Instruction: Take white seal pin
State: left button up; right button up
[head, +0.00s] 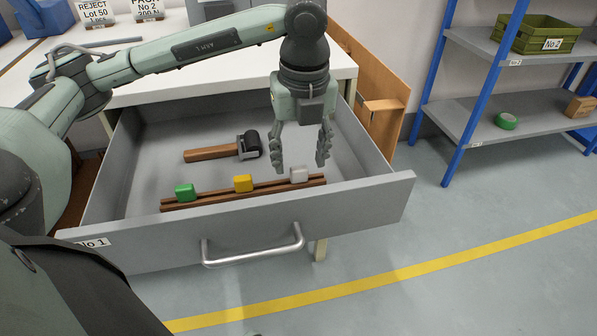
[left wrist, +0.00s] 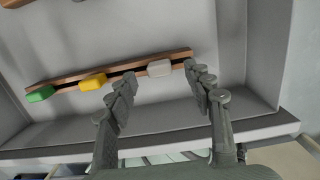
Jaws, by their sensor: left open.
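The white seal pin (head: 299,174) sits at the right end of a brown wooden rack (head: 215,197) in the open grey drawer. It also shows in the left wrist view (left wrist: 159,68), ahead of the fingertips and between their lines. A yellow pin (head: 243,183) and a green pin (head: 185,192) sit further left on the same rack. My left gripper (head: 299,164) is open and empty, pointing down above the rack's right end, with its fingers to either side of the white pin in the picture. No contact shows. My right gripper is not in view.
The drawer's front wall (head: 250,222) with its metal handle stands close in front of the rack. A black roller with a wooden handle (head: 210,153) lies behind the rack. A blue-framed shelf (head: 470,105) stands at right, beyond clear floor.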

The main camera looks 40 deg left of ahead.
pick_arm(q)
jog(key=shift+a+f, duration=0.15)
jog(key=shift+f, duration=0.8)
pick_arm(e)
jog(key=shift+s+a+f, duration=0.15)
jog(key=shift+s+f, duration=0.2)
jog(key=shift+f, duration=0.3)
pick_arm(q)
jog(key=shift+c, duration=0.2)
jog(key=c, duration=0.8)
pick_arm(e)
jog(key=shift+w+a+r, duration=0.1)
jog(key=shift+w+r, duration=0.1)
pick_arm(q)
jog(key=shift+r, duration=0.15)
